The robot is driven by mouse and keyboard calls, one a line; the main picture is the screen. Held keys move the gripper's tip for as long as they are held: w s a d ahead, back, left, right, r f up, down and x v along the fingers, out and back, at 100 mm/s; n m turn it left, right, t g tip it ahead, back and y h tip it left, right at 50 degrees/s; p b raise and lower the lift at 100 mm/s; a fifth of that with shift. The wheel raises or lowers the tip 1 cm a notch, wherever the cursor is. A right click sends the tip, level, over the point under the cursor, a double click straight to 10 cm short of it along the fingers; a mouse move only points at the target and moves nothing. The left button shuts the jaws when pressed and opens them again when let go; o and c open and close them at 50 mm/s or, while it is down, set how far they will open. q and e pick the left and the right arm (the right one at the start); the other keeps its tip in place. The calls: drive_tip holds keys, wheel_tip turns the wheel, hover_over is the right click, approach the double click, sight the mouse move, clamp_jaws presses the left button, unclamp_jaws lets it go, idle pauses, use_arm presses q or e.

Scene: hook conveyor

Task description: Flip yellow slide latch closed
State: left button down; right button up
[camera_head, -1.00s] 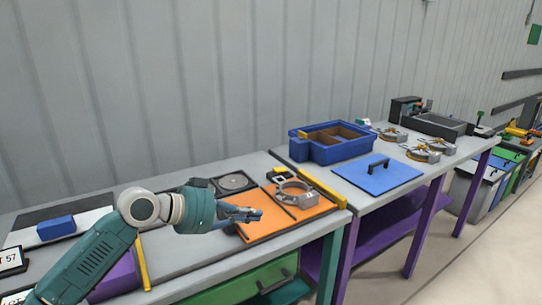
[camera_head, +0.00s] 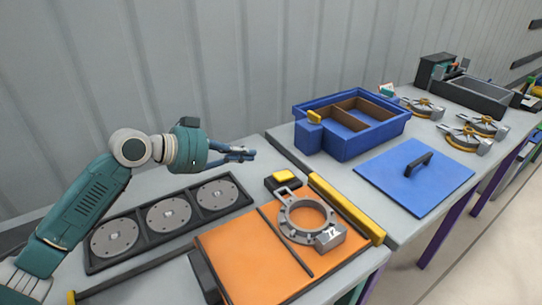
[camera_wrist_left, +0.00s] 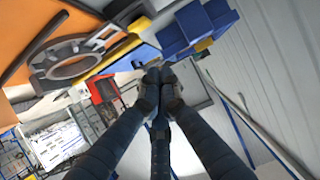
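A small yellow block on a black base (camera_head: 283,178), which looks like the latch, sits behind the metal ring clamp (camera_head: 306,216) at the orange board (camera_head: 245,262). I cannot tell its slide position. A long yellow bar (camera_head: 345,207) runs along the table's right edge. My left gripper (camera_head: 252,154) hovers behind and left of the yellow block, apart from it. Its fingers meet at the tips in the wrist view (camera_wrist_left: 157,80), with nothing between them. The ring clamp (camera_wrist_left: 75,58) also shows there. My right gripper is out of view.
A blue bin (camera_head: 345,151) with brown dividers stands on the right table, a yellow piece (camera_head: 314,116) on its side box. A blue lid with a handle (camera_head: 400,195) lies in front. A black tray with three metal discs (camera_head: 168,215) lies below my left arm.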

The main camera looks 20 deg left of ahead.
use_arm(q)
drive_tip(key=p, duration=0.3)
hover_over(276, 175)
wheel_tip(276, 175, down, 4)
drive_tip(key=shift+r, duration=0.1)
drive_tip(key=f, duration=0.3)
drive_tip(key=shift+s+a, duration=0.25)
drive_tip(key=shift+s, duration=0.1)
drive_tip(key=shift+s+a+f, duration=0.15)
drive_tip(key=shift+f, duration=0.4)
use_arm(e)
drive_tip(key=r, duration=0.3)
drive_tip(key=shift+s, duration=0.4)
use_arm(q)
drive_tip(key=shift+f, duration=0.1)
